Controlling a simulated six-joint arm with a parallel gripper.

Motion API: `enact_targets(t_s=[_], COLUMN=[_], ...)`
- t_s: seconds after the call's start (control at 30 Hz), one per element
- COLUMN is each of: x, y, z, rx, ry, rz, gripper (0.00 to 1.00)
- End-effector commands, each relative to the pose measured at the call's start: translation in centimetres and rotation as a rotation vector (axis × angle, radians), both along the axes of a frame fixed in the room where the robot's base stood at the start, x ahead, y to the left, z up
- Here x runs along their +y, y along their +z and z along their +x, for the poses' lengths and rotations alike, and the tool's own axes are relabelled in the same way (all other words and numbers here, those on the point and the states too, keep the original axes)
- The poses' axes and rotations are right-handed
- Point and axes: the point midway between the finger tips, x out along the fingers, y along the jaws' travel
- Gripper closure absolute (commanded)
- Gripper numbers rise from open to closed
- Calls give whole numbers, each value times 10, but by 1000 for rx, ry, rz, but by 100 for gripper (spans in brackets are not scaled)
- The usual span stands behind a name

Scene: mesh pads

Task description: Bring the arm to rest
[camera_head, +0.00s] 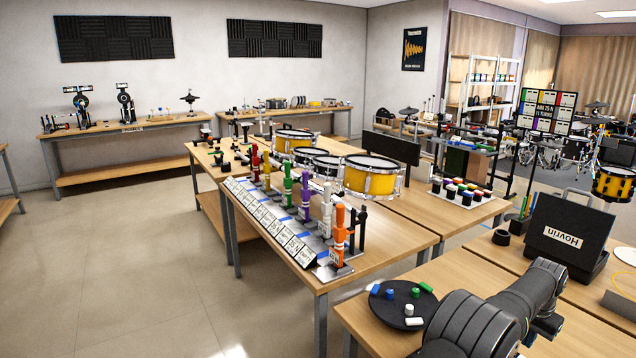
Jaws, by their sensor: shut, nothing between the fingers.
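My arm (505,312) shows in the lower right of the head view as dark grey, rounded links. It reaches over the right-hand wooden bench (372,334), beside a round black pad (392,318) and in front of a black case. My gripper does not show, so its fingers and their place cannot be seen. The lower part of the arm is cut off by the bottom edge of the picture.
The black pad holds several small blue, green and white pieces. An open black case (567,236) marked "Hovrin" stands behind the arm. Yellow drums (372,178) and a row of coloured upright clamps (340,232) stand on the middle bench. The floor at left is clear.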

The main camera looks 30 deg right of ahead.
Motion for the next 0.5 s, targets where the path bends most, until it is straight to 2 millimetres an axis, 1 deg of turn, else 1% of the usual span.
enact_targets(t_s=[0.03,0.27,0.3,0.33,0.5], x=[3,2,2,1,2], y=[-20,-66,-67,-55,-20], z=[0,0,0,0,0], rx=[2,1,1,1,1], ry=[0,0,0,0,0], rz=[15,13,10,5,7], gripper=[100,100,100,100,100])
